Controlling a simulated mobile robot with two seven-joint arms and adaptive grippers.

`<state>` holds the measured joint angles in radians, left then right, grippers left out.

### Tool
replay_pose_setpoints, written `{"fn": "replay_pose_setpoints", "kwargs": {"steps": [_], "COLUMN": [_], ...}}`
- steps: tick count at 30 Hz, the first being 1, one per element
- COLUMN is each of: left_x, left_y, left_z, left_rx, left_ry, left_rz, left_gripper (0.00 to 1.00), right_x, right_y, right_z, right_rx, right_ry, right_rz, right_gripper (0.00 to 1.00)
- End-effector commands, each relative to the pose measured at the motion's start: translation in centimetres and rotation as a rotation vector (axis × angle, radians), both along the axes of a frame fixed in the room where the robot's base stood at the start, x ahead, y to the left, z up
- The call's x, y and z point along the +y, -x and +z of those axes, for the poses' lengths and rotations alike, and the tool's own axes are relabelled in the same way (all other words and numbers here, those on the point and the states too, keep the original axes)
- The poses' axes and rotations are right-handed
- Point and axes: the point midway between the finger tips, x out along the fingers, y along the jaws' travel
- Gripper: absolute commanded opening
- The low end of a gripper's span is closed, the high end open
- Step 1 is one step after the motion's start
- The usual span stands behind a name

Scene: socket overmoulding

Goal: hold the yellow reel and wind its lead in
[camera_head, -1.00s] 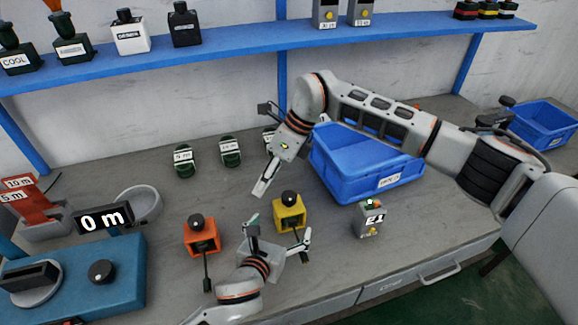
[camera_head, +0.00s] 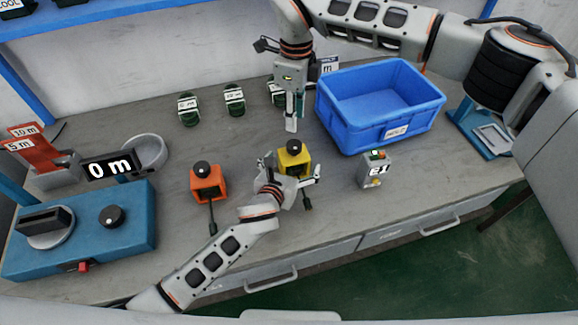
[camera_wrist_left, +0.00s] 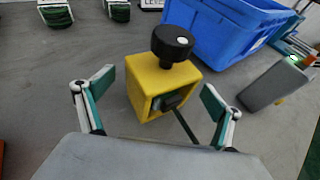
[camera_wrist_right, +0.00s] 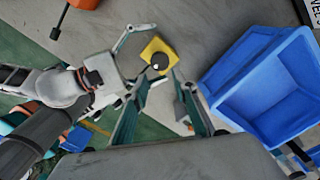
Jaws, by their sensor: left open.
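The yellow reel (camera_head: 297,161) stands on the grey bench with a black knob (camera_head: 293,147) on top. In the left wrist view the reel (camera_wrist_left: 150,90) sits between the spread fingers, with gaps either side. My left gripper (camera_head: 293,170) is open around the reel. The dark lead (camera_wrist_left: 185,125) comes out of the reel's front opening toward the left gripper; its end (camera_head: 307,203) hangs toward the bench front. My right gripper (camera_head: 291,122) points down above and behind the knob, empty. Its fingers (camera_wrist_right: 160,80) are apart in the right wrist view, with the reel beyond them.
An orange reel (camera_head: 207,182) with its own lead stands to the left. A blue bin (camera_head: 380,105) and a grey tester (camera_head: 375,170) stand to the right. A blue machine (camera_head: 80,230) and a "0 m" display (camera_head: 109,165) are at the left.

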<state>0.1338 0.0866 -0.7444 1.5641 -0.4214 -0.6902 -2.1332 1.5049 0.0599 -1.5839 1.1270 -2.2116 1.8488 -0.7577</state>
Motion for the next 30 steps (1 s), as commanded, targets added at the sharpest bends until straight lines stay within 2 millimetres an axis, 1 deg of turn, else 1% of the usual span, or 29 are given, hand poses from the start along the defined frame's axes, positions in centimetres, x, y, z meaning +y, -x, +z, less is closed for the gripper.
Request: {"fn": "replay_pose_setpoints", "kwargs": {"steps": [4, 13, 14, 15, 17, 18, 19, 20, 21, 23, 26, 29, 30], "left_x": [-0.3, -0.32, -0.33, -0.33, -0.32, -0.33, -0.32, -0.33, -0.33, -0.33, -0.33, -0.33, -0.34], "left_y": [-0.8, -0.97, -0.97, -0.97, -0.96, -0.96, -0.96, -0.96, -0.96, -0.94, -0.94, -0.94, -0.94], "left_z": [-0.31, -0.41, -0.4, -0.4, -0.4, -0.4, -0.4, -0.41, -0.41, -0.41, -0.41, -0.42, -0.42], "left_rx": [-0.001, 0.0, 0.0, 0.0, 0.0, 0.0, 0.0, 0.0, 0.0, 0.0, 0.0, 0.0, 0.0], "left_ry": [0.001, 0.0, 0.0, 0.0, 0.0, 0.0, 0.0, 0.0, 0.0, 0.0, 0.0, 0.0, 0.0], "left_rz": [-0.001, 0.0, 0.0, 0.0, 0.0, -0.001, 0.0, -0.001, -0.001, -0.001, -0.001, -0.001, -0.001], "left_gripper": [0.93, 0.93, 0.87, 0.77, 0.61, 0.51, 0.44, 0.44, 0.44, 0.44, 0.44, 0.44, 0.44], "right_x": [0.02, 0.03, 0.03, 0.03, 0.03, 0.03, 0.03, 0.03, 0.03, 0.03, 0.02, 0.04, 0.07], "right_y": [0.02, 0.01, 0.01, 0.01, 0.01, 0.01, 0.01, 0.01, 0.01, 0.01, 0.0, 0.0, 0.03], "right_z": [-0.01, -0.01, -0.01, -0.01, -0.01, -0.01, -0.01, -0.01, -0.01, 0.0, 0.06, 0.21, 0.28], "right_rx": [0.001, 0.001, 0.001, 0.001, 0.001, 0.001, 0.001, 0.001, 0.001, 0.001, 0.0, -0.001, 0.0], "right_ry": [-0.001, -0.001, -0.001, -0.001, -0.001, -0.001, -0.001, -0.001, -0.001, -0.001, 0.0, 0.0, 0.0], "right_rz": [0.0, 0.0, 0.0, 0.0, 0.0, 0.0, 0.0, 0.0, 0.0, 0.005, 0.044, 0.142, 0.199], "right_gripper": [0.28, 0.28, 0.28, 0.28, 0.28, 0.28, 0.28, 0.28, 0.33, 0.47, 0.47, 0.47, 0.47]}}
